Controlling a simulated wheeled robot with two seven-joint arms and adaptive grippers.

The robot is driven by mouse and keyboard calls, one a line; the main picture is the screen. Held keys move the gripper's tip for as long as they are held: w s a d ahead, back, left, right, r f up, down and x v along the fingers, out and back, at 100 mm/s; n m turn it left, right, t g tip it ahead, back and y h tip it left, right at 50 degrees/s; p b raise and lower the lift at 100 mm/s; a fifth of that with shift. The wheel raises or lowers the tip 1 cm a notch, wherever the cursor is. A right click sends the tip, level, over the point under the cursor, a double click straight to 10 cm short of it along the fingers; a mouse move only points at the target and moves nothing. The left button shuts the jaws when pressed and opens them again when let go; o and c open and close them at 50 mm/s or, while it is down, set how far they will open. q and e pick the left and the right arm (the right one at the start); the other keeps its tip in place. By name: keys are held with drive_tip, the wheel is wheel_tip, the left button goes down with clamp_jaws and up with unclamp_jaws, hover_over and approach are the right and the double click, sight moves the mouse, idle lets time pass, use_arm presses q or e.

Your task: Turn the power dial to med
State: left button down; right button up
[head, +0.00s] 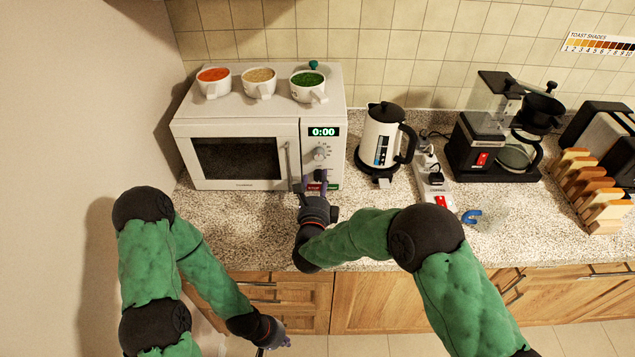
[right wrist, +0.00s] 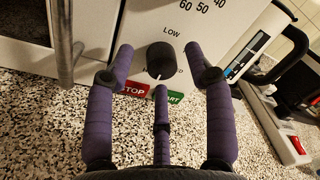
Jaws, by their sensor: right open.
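The white microwave (head: 237,115) stands at the back left of the counter. Its black power dial (right wrist: 161,58) sits low on the control panel, above a red STOP button (right wrist: 134,89) and a green START button (right wrist: 174,97). "LOW" is printed above the dial; lettering beside it is partly hidden by my fingers. A pale pointer mark shows at the dial's lower edge. My right gripper (head: 317,186) is open in front of the panel, with purple fingers either side of the dial; contact is unclear. My left gripper (head: 274,342) hangs low before the cabinets.
Three filled cups (head: 258,83) stand on the microwave. A silver timer dial (head: 319,153) is above the power dial, and the display reads 0:00. The door handle is left of the panel. A kettle (head: 380,138) and power strip (head: 432,181) stand to the right.

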drive_tip(key=shift+w, duration=0.45)
clamp_jaws()
